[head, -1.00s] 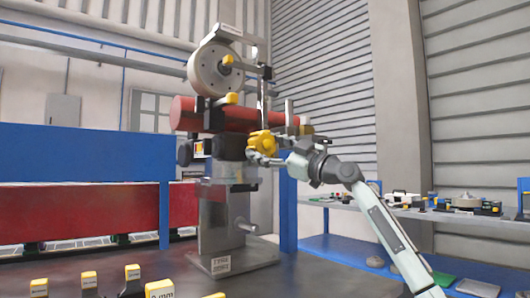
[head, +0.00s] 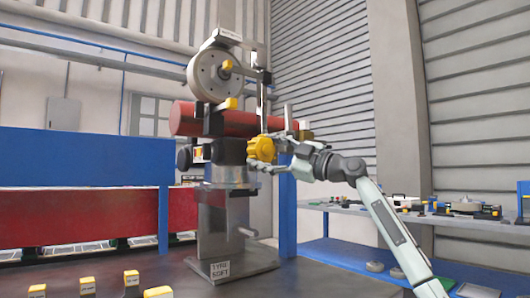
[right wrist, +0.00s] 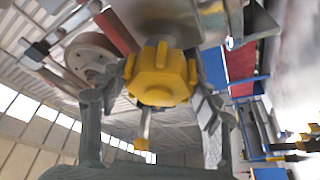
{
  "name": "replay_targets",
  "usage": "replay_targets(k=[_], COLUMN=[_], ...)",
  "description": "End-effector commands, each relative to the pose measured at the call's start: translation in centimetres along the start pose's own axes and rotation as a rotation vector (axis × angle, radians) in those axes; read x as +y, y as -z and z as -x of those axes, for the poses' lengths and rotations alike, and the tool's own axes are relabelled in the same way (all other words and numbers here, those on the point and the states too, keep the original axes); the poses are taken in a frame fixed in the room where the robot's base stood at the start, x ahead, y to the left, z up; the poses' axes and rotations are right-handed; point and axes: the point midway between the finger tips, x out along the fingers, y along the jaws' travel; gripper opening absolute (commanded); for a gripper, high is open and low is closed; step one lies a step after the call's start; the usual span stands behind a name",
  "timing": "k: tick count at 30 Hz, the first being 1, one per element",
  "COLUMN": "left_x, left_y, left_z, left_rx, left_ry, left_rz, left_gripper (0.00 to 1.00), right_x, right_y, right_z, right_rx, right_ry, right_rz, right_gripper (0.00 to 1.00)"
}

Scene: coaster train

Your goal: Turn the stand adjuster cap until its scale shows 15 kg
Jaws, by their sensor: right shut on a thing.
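The stand adjuster cap looks to be the yellow lobed knob (head: 261,149) on the right side of the grey stand (head: 214,230). My right gripper (head: 272,152) reaches it from the right and is shut on it. In the right wrist view the yellow cap (right wrist: 160,75) sits between the two fingers, with its flat face toward the camera. No scale or kg reading can be made out in either view. My left gripper is not in view.
A red cylinder (head: 208,119) and a pale wheel (head: 214,74) sit on the stand above the cap. Several yellow-topped blocks (head: 131,278) stand on the dark table at the front left. A blue shelf (head: 340,250) with small items is at the right.

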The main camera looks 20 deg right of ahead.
Motion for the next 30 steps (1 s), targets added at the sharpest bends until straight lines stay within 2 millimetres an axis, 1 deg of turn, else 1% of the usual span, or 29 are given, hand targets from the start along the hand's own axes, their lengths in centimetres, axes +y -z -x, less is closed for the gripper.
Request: replay_targets(k=[2,3,7,16,20,23,30], left_x=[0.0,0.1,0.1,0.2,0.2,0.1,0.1], left_y=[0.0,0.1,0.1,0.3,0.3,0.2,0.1], left_z=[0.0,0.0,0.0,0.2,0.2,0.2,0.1], left_rx=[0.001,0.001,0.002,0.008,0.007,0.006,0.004], left_ry=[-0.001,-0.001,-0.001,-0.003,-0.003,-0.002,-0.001], left_rz=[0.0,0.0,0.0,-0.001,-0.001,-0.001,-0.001], left_gripper=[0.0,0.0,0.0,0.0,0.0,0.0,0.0], right_x=[-0.1,-0.1,0.0,0.0,0.0,0.0,-0.1], right_y=[-0.1,-0.1,0.0,0.0,-0.1,-0.1,-0.1], right_z=[0.0,0.0,0.0,0.0,0.8,2.4,7.6], right_rx=[-0.001,-0.001,-0.001,-0.001,-0.002,-0.003,-0.004], right_ry=[0.001,0.0,0.0,-0.001,-0.001,-0.002,0.0], right_rz=[0.0,0.0,0.0,-0.001,-0.001,0.002,0.002], right_gripper=[0.34,0.66,0.83,0.84,0.84,0.84,0.84])
